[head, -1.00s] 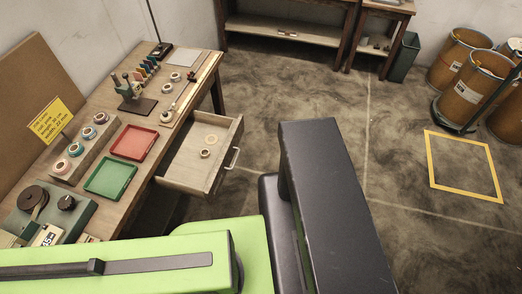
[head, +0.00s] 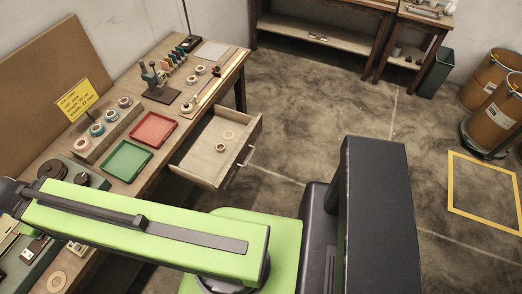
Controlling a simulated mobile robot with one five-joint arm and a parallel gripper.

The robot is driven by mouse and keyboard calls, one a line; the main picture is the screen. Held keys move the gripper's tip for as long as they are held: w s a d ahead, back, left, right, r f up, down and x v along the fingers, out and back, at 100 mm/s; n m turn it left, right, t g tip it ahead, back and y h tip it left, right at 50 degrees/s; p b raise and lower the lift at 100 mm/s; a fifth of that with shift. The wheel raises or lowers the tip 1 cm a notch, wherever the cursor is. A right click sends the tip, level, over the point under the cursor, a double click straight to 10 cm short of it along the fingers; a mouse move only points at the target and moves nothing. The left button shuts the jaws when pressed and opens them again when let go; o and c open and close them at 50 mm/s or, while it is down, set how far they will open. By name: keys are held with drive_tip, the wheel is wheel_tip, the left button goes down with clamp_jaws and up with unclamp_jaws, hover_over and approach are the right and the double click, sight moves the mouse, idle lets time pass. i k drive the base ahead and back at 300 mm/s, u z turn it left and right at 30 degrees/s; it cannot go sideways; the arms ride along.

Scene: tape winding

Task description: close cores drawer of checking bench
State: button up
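The cores drawer (head: 190,172) of the wooden checking bench (head: 165,161) stands pulled out to the right, on the bench's long front side. It has a light wooden front with a pale metal handle (head: 246,157). Two ring-shaped cores (head: 228,134) lie apart inside it, the second one (head: 220,147) nearer the camera. My green arm stretches across the lower left of the picture, below the drawer and apart from it. My gripper is out of the picture, beyond the left edge.
A red tray (head: 154,130) and a green tray (head: 125,161) lie on the bench, with tape rolls and a small press behind. Open floor (head: 310,125) lies right of the drawer. Barrels (head: 496,120) and a yellow floor square (head: 484,222) are farther right.

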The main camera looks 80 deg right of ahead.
sight(197, 161)
drive_tip(key=u, duration=0.25)
drive_tip(key=k, duration=0.1)
drive_tip(key=z, duration=2.7)
drive_tip(key=k, duration=1)
drive_tip(key=u, duration=0.1)
drive_tip(key=i, duration=0.95)
drive_tip(key=z, duration=0.35)
drive_tip(key=k, duration=0.5)
drive_tip(key=u, duration=1.35)
drive_tip(key=i, duration=0.3)
drive_tip(key=u, duration=0.05)
